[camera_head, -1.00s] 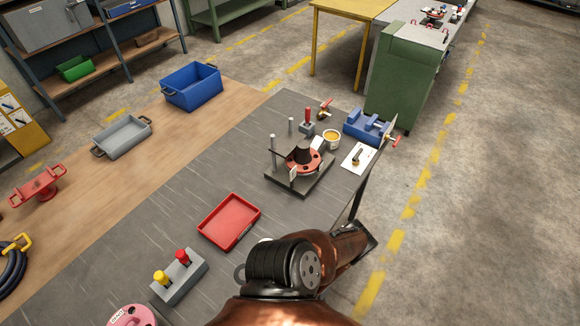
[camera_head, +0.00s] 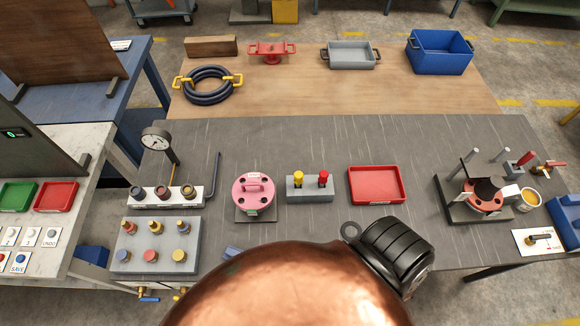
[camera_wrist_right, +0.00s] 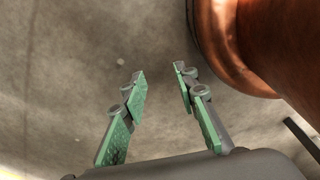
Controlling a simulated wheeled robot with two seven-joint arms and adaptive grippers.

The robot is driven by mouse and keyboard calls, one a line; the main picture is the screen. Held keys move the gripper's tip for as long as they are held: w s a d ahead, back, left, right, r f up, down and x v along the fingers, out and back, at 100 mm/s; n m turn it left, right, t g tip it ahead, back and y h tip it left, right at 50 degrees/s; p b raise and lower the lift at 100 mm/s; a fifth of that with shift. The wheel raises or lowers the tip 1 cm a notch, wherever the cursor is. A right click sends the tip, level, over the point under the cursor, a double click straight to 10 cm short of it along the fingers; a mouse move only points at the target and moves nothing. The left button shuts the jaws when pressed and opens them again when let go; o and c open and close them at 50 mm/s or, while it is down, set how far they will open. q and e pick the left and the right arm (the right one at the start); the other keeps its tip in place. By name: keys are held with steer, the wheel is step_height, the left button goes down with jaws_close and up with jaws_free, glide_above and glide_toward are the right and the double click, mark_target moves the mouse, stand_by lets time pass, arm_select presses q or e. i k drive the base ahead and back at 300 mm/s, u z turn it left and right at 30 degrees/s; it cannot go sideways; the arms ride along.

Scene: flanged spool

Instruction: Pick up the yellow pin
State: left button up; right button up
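The yellow pin (camera_head: 298,177) stands upright in a grey block (camera_head: 309,194) on the dark grey bench top. A red pin (camera_head: 323,178) stands to its right in the same block. My right gripper (camera_wrist_right: 158,82) shows only in the right wrist view. Its two green-padded fingers are apart with nothing between them, over bare concrete floor. My left gripper is in neither view. My copper-coloured arm covers the bottom middle of the head view.
A pink flanged disc (camera_head: 254,192) stands left of the grey block, and a red tray (camera_head: 378,198) lies right of it. A grey block with several coloured knobs (camera_head: 155,246) is at the front left. A black fixture with a red flange (camera_head: 484,196) is at the right.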

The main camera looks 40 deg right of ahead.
mark_target(298, 175)
steer(key=k, duration=0.4)
steer(key=z, duration=0.8)
steer(key=i, duration=0.45)
steer(key=z, duration=0.5)
